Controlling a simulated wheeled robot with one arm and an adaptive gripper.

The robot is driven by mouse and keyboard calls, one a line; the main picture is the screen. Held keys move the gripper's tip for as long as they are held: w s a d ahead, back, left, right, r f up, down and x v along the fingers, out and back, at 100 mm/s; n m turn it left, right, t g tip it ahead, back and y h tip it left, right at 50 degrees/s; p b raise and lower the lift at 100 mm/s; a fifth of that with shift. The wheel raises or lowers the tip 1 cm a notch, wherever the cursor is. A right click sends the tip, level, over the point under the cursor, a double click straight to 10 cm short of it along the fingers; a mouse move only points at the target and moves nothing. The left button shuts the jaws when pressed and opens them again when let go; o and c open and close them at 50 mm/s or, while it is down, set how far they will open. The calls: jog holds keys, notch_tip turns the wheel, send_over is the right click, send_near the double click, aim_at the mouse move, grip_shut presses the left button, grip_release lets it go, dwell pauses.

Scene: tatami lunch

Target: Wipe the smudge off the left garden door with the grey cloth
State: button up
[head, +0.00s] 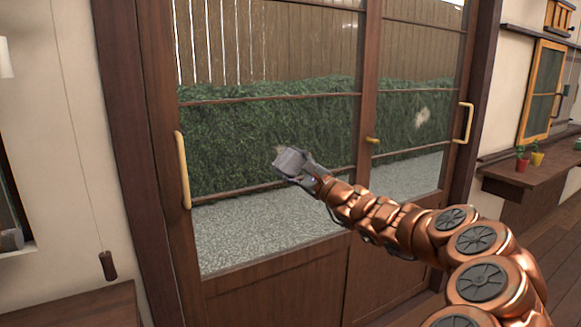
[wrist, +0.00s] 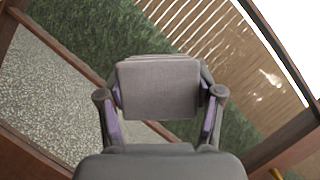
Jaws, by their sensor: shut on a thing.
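My gripper (head: 297,167) is shut on the grey cloth (head: 289,161), a folded pad that also shows between the fingers in the wrist view (wrist: 158,88). The cloth is in front of the glass of the left garden door (head: 222,284), near its lower rail. I cannot tell whether it touches the glass. No smudge shows clearly on the left door; the cloth hides part of the pane. A pale smudge (head: 422,117) shows on the right door's glass. Pale patches show at the upper right in the wrist view, but I cannot tell what they are.
A brass handle (head: 183,170) stands on the left door's left side, and a small brass latch (head: 373,140) is at the middle frame. The right door (head: 392,295) has another handle (head: 464,122). Small potted plants (head: 537,158) stand on a ledge at the right.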

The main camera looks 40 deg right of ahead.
aim_at(280, 149)
jog(key=shift+w+d+p, duration=0.2)
jog(key=shift+w+p, duration=0.75)
jog(key=shift+w, duration=1.7)
jog(key=shift+w+p, duration=0.3)
jog(key=shift+w, duration=0.65)
jog(key=shift+d, duration=0.1)
jog(key=shift+s+d+r+p, duration=0.1)
jog(key=shift+s+d+p, duration=0.05)
jog(key=shift+d+p, duration=0.55)
jog(key=shift+s+d+p, duration=0.1)
jog(key=shift+d+p, duration=0.35)
jog(key=shift+d, duration=0.75)
jog(key=shift+w, duration=0.1)
